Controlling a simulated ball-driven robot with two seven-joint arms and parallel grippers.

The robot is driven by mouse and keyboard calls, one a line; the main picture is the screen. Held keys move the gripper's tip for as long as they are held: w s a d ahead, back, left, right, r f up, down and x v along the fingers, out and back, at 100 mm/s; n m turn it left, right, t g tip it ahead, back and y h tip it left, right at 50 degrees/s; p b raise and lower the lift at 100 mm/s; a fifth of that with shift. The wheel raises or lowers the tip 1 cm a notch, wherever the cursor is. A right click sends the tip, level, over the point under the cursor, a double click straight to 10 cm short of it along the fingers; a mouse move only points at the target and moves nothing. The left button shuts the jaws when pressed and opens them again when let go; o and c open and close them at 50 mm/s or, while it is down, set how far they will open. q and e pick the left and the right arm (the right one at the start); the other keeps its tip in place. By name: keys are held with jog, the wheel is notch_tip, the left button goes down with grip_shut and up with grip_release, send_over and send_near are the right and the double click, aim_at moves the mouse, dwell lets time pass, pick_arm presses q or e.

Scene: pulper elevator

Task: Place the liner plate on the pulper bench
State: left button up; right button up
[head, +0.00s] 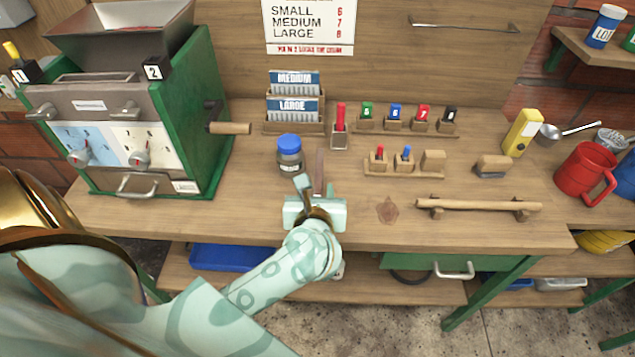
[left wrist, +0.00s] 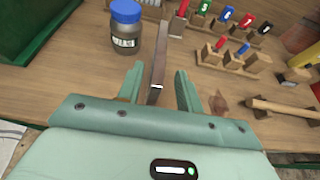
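Ribbed plates labelled MEDIUM (head: 295,80) and LARGE (head: 292,106) stand in a wooden rack at the back of the bench (head: 360,215). I cannot tell which is the liner plate. A narrow brown strip (head: 319,168) is at the front, right of a blue-lidded jar (head: 289,153). It also shows in the left wrist view (left wrist: 160,62), with a bright metal end. I cannot tell if it is a plate seen edge-on. My left gripper (left wrist: 158,82) is open, with fingers either side of the strip and visible gaps. My right gripper is out of view.
The green pulper (head: 130,130) stands at the left, its wooden handle (head: 230,128) jutting right. Coloured pegs in holders (head: 405,128) and a wooden bar (head: 478,205) are to the right. Bare bench lies along the front.

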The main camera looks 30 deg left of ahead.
pick_arm(q)
jog(key=v, duration=0.8)
jog(key=shift+p, duration=0.3)
